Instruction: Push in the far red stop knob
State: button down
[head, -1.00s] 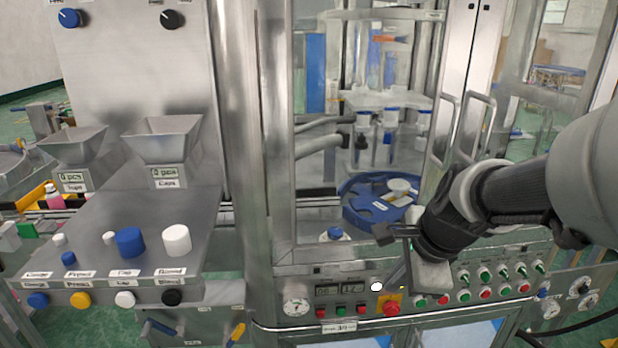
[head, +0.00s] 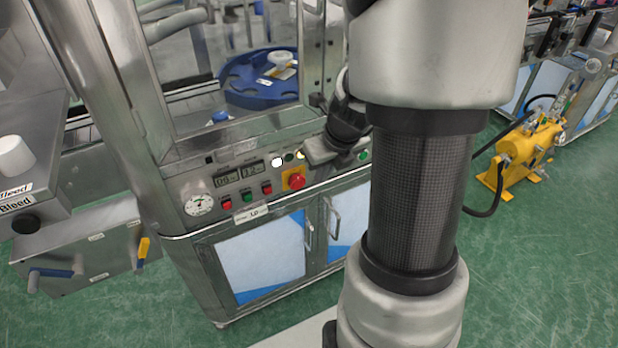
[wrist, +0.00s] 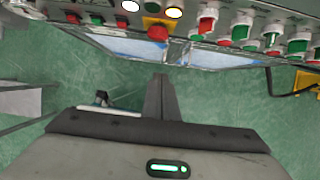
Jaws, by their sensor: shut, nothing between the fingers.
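A red mushroom-shaped stop knob (head: 296,181) on a yellow plate sits on the machine's front control panel. It also shows at the top of the wrist view (wrist: 157,31). No second knob on a yellow plate shows, so I cannot tell which knob "far" marks. My gripper (wrist: 162,88) is shut and empty in the wrist view, its thin fingers pointing up the picture toward the panel, with a gap below the knob. In the head view my arm hides the fingers and the right part of the panel.
Small red and green buttons (head: 246,196), displays (head: 240,172) and a gauge (head: 199,204) lie left of the knob. Several red and green knobs (wrist: 241,27) lie to its right. Cabinet doors (head: 262,260) are below. A yellow machine (head: 525,150) stands on the green floor at right.

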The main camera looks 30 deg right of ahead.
aim_at(297, 182)
jog(key=w+f+b, duration=0.4)
jog(key=w+f, duration=0.3)
jog(key=f, duration=0.2)
jog(key=shift+w, duration=0.35)
jog(key=shift+a, duration=0.1)
